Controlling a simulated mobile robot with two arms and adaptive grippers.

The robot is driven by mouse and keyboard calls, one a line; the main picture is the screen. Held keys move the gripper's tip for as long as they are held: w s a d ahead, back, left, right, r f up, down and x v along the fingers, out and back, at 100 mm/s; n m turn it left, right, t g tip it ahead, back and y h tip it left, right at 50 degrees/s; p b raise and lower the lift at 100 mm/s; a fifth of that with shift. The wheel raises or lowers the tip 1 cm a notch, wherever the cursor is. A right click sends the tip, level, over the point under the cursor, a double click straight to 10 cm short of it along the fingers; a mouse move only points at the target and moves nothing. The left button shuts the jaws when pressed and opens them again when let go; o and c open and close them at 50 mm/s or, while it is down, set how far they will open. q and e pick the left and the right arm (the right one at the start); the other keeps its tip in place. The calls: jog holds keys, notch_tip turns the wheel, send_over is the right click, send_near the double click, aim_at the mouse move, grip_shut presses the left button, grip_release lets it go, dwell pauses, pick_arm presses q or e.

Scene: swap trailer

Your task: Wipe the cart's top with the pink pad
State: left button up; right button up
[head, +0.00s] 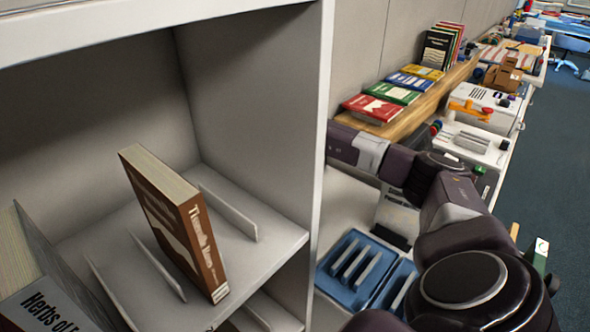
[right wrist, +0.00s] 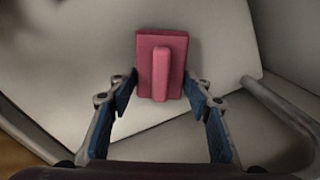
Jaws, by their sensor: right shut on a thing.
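The pink pad (right wrist: 161,45), a flat block with a raised bar along its middle, shows in the right wrist view. My right gripper (right wrist: 160,84) has its blue-padded fingers on both sides of the pad's near end and is shut on it. The pad is over a pale flat surface (right wrist: 75,75), which looks like the cart's top. I cannot tell whether the pad touches it. In the head view my right arm reaches in from the lower right; its gripper and the pad are hidden. My left gripper is in neither view.
A grey rail (right wrist: 278,100) runs along the right side of the pale surface. In the head view a shelf unit (head: 322,120) with brown book (head: 180,225) stands at left. Blue trays (head: 352,268), a wooden ledge (head: 425,98) with books and a white machine (head: 485,105) lie beyond.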

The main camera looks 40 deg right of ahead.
jog(key=shift+r+p, duration=1.5)
jog(key=shift+r, duration=1.15)
jog(key=shift+r+p, duration=1.1)
jog(key=shift+r, duration=0.45)
jog(key=shift+a, duration=0.1)
